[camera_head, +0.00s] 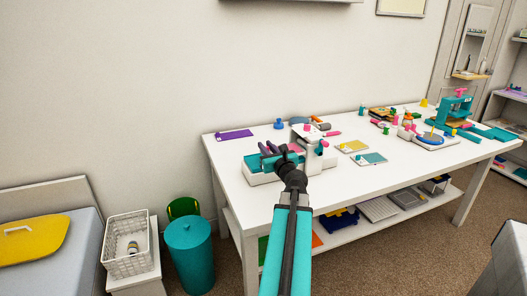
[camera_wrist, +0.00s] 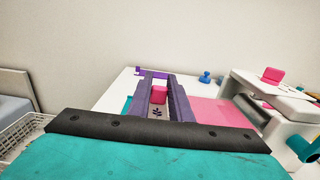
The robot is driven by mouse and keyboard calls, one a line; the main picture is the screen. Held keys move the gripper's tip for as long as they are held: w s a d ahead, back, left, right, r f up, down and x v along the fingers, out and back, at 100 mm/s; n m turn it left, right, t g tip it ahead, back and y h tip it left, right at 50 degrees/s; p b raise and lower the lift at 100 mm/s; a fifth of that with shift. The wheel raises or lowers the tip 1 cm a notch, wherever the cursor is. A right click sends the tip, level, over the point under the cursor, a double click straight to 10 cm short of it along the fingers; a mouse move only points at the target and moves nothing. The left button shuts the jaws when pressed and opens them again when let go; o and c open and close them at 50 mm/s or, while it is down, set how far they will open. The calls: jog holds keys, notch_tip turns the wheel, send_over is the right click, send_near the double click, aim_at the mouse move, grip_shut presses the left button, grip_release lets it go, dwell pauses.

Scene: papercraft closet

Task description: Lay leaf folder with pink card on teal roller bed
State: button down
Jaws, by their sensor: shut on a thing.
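My gripper (camera_head: 270,152) is over the left end of the white table. In the wrist view its two dark purple fingers (camera_wrist: 158,92) close around a pink tab on the leaf folder (camera_wrist: 157,113), whose pale face with a dark leaf mark shows between them. The pink card (camera_wrist: 215,112) shows to the right of the fingers, close to the white roller machine (camera_wrist: 270,92). The teal roller bed (camera_head: 252,163) shows beneath and left of my gripper. Whether the folder touches the bed is hidden.
The roller machine (camera_head: 308,136) stands just right of my gripper. Two other folders, one with a yellow card (camera_head: 352,146) and one with a teal card (camera_head: 371,158), lie right of it. A purple strip (camera_head: 235,135) and a blue knob (camera_head: 279,123) are behind.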

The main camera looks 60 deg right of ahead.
jog(key=shift+x, duration=1.4)
jog(key=shift+s+d+f, duration=0.1)
jog(key=shift+x, duration=0.8)
jog(key=shift+s+f+b, duration=0.15)
jog(key=shift+f+b, duration=0.2)
jog(key=shift+f, duration=1.45)
jog(key=shift+f, duration=0.15)
jog(key=c, duration=1.6)
grip_release()
